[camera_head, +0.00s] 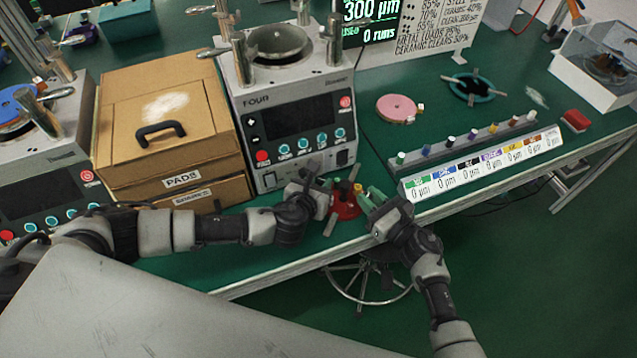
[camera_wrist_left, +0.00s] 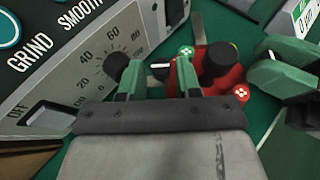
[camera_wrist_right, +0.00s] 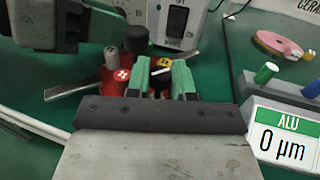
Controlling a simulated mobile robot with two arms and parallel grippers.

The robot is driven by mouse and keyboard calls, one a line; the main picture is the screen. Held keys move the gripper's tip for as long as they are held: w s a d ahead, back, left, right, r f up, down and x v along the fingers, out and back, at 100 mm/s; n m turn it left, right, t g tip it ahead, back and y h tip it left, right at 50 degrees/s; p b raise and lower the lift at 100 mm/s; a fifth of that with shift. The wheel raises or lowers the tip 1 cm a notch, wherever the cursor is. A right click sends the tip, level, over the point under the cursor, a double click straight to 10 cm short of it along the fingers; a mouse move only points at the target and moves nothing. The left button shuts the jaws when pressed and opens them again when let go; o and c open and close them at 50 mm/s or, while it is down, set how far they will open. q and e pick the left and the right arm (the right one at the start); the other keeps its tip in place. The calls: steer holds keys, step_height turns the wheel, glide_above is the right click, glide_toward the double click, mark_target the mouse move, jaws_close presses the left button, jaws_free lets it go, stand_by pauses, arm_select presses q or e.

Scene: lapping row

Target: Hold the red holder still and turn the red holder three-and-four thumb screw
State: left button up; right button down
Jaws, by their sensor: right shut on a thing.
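The red holder (camera_head: 346,208) sits near the table's front edge, below the central machine, with a dark knob (camera_wrist_left: 220,62) on top and coloured caps around it. My left gripper (camera_head: 325,190) is at its left side, fingers apart; in the left wrist view one finger overlaps the holder's edge, and I cannot tell whether it touches. My right gripper (camera_head: 367,198) is at its right side, shut on a small dark thumb screw with a white mark (camera_wrist_right: 162,72), between a red cap (camera_wrist_right: 122,76) and a yellow cap (camera_wrist_right: 164,61). The fingers partly hide the screw.
The machine (camera_head: 290,100) with its dial stands close behind the holder. A cardboard box (camera_head: 165,110) is at the left. A rack with coloured pegs and labels (camera_head: 480,155) lies to the right, with a pink disc (camera_head: 397,108) behind it. The table edge runs just in front.

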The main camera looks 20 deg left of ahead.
arm_select(q)
jaws_close()
steer(key=shift+d+n+y, duration=0.1)
steer(key=shift+n+y, duration=0.3)
steer(key=n+y, duration=0.2)
steer(key=y, duration=0.1)
steer(key=shift+d+n, duration=0.25)
steer(key=shift+n, duration=0.05)
steer(key=shift+w+d+n+g+y, duration=0.15)
steer(key=shift+n+g+y, duration=0.25)
steer(key=shift+n+y, duration=0.65)
steer(key=shift+w+d+n+g+y, duration=0.1)
steer(key=shift+n+g+y, duration=0.3)
steer(key=shift+n+y, duration=0.6)
steer(key=shift+y, duration=0.35)
